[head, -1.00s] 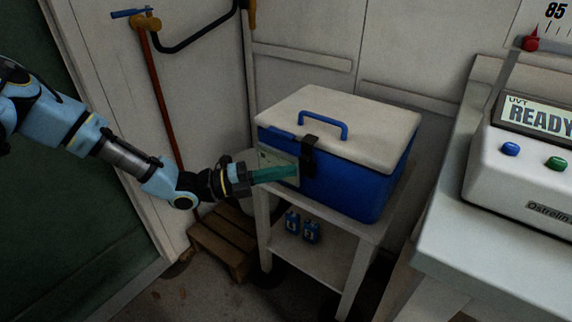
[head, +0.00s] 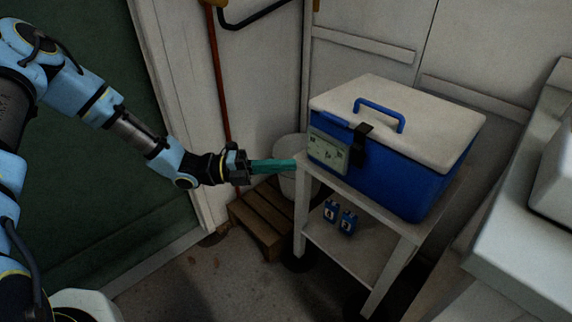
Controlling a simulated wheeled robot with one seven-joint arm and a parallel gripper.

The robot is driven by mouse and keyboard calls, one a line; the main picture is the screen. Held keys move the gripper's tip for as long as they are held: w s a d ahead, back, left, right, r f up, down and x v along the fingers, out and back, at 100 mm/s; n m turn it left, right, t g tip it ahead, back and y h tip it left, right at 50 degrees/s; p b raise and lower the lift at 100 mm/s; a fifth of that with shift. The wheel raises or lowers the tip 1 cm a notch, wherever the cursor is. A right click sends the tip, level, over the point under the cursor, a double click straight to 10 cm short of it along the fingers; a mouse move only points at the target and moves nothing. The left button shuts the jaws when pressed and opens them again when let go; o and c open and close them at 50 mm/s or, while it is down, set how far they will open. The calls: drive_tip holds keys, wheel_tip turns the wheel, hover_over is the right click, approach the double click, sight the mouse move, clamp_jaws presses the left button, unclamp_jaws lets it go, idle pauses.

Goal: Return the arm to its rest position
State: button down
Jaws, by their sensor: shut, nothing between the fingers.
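My arm reaches in from the left in the head view, bent at the elbow, in front of the dark green surface and the pale wall. My gripper (head: 283,165) has green fingers and points right. The fingers are shut with nothing between them. Their tips are just left of the white stand's top, apart from the blue cooler (head: 410,174), and in front of a white bucket (head: 289,149).
The cooler, its white lid closed, stands on a white two-level stand (head: 400,257). Two small blue items (head: 340,217) sit on the lower shelf. A wooden crate (head: 262,226) is on the floor. A pale counter (head: 520,270) is at right.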

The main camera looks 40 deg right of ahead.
idle(0.3)
drive_tip(key=w+a+r+m+t+y+p, duration=0.2)
drive_tip(key=w+a+m+y, duration=0.1)
drive_tip(key=a+m, duration=0.4)
drive_tip(key=w+a+r+m+t+y+p, duration=0.2)
drive_tip(key=w+a+m+t+y, duration=0.15)
drive_tip(key=a, duration=0.55)
drive_tip(key=w+a+r+m+t+y+p, duration=0.2)
drive_tip(key=w+a+m+y, duration=0.1)
drive_tip(key=a+m, duration=0.4)
drive_tip(key=w+a+r+m+t+y+p, duration=0.2)
drive_tip(key=a+r, duration=0.4)
drive_tip(key=a, duration=0.3)
drive_tip(key=w+a+r+m+t+y+p, duration=0.1)
drive_tip(key=w+a+r+m+t+y, duration=0.1)
drive_tip(key=w+a+r+m+t, duration=0.2)
drive_tip(key=a+r+m+t, duration=0.1)
drive_tip(key=a+r+m, duration=0.2)
drive_tip(key=a, duration=0.3)
drive_tip(key=shift+a+r+t+p, duration=0.2)
drive_tip(key=shift+a+t+p, duration=0.05)
drive_tip(key=shift+t+p, duration=0.15)
drive_tip(key=shift+m, duration=0.25)
